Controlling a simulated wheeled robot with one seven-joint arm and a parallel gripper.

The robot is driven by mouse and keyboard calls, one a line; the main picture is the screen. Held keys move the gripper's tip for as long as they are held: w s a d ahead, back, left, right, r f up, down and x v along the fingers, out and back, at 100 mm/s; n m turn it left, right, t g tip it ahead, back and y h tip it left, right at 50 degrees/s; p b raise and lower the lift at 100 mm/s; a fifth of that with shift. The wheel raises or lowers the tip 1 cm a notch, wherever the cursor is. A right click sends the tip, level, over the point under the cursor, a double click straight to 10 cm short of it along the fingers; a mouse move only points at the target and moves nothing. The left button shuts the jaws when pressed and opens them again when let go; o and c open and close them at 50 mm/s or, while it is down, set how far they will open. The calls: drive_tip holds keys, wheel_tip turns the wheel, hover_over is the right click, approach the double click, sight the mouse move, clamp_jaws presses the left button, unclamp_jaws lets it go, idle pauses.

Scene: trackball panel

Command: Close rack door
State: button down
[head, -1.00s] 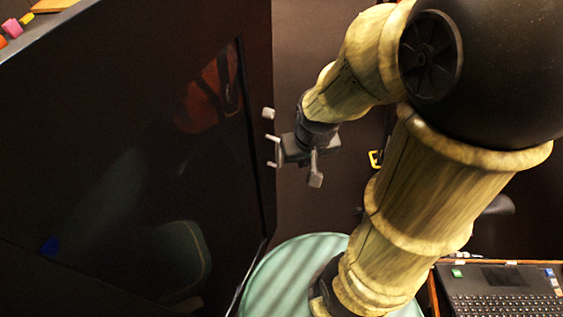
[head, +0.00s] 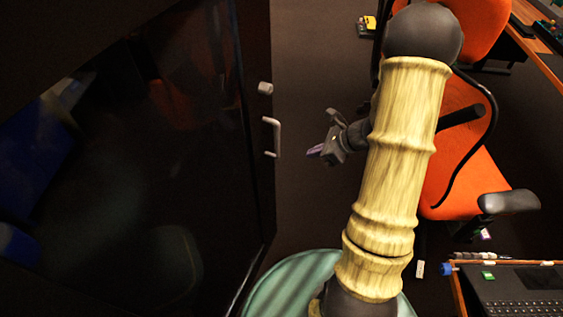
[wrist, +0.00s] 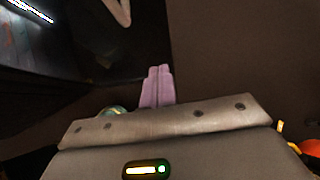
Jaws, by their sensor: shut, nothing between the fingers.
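The dark glossy rack door (head: 130,160) fills the left of the head view, with reflections on its glass. Its pale handle (head: 277,137) stands out from the right edge strip, with a round knob (head: 265,88) above it. My gripper (head: 314,152) is to the right of the handle, apart from it, with floor showing between them. In the wrist view the two purple fingers (wrist: 157,86) are together and empty. The door's dark surface (wrist: 90,50) shows there at upper left. Whether the door is ajar or flush cannot be told; the rack behind it is hidden.
An orange chair (head: 455,165) with a black armrest stands right of my arm. A desk with a laptop (head: 515,295) is at lower right. A yellow object (head: 369,25) lies near the top.

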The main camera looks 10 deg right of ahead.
drive_tip(key=shift+w+d+f+m, duration=0.2)
drive_tip(key=shift+w+d+m, duration=0.05)
drive_tip(key=shift+w+m, duration=0.05)
drive_tip(key=w+a+r+x, duration=0.1)
drive_tip(key=r+x, duration=0.1)
drive_tip(key=x, duration=1)
drive_tip(key=shift+w+a+f, duration=0.25)
drive_tip(key=shift+w+a, duration=0.2)
drive_tip(key=shift+w+a, duration=0.1)
drive_tip(key=shift+a, duration=0.05)
